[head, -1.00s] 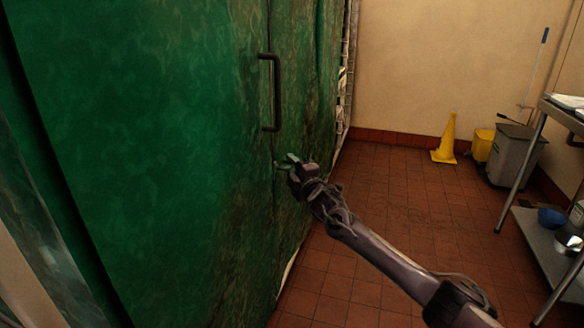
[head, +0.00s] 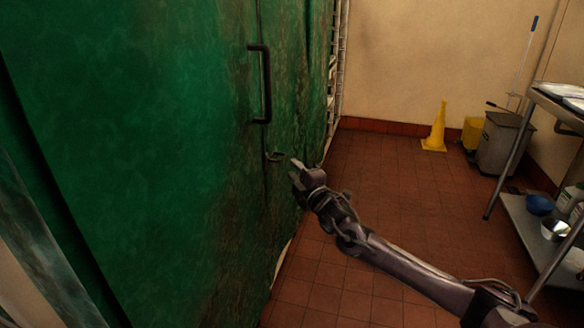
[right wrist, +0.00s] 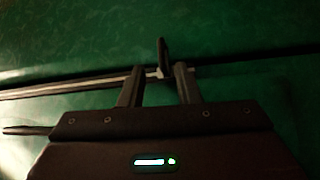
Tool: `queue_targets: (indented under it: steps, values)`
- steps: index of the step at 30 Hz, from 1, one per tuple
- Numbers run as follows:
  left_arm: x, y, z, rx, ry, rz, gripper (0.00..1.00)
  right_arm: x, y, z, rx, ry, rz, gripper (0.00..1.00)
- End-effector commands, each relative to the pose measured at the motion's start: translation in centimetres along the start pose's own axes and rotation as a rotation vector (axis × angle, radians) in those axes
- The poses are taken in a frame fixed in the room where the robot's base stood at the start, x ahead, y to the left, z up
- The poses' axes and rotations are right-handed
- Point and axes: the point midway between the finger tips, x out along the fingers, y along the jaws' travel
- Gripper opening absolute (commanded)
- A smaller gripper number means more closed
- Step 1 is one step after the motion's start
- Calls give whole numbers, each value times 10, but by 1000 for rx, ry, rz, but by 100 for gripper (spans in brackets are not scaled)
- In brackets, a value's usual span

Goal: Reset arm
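My right gripper (head: 292,166) is in front of the large green door (head: 150,140), just right of a small latch (head: 274,156) below the long dark door handle (head: 261,85). A small gap shows between the gripper and the latch. In the right wrist view the fingers of the right gripper (right wrist: 160,82) stand apart with nothing clasped between them. The small latch (right wrist: 162,55) shows just beyond and between the fingertips, against the green surface. The right arm reaches in from the lower right. My left gripper is not in view.
A yellow cone (head: 435,130) and a grey bin (head: 500,142) stand by the far wall. A metal shelf table (head: 545,225) with bowls is at the right. The red tiled floor (head: 400,190) between the door and the table is clear.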

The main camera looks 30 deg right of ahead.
Motion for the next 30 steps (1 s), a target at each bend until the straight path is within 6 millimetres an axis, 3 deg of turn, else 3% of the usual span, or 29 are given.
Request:
queue_targets:
  steps: [15, 18, 20, 23, 26, 30]
  values:
    - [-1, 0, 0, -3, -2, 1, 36, -1, 0, 0, 1, 0, 0, 30]
    - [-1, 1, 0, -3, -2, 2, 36, -3, -10, -2, 20, -6, -21, 30]
    - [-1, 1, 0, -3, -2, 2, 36, -9, -28, -6, 54, -20, -58, 30]
    - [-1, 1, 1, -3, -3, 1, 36, -28, -78, -18, 152, -63, -164, 30]
    - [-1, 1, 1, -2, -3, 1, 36, -62, -142, -35, 281, -136, -313, 30]
    - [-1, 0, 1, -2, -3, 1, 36, -125, -226, -61, 458, -267, -529, 30]
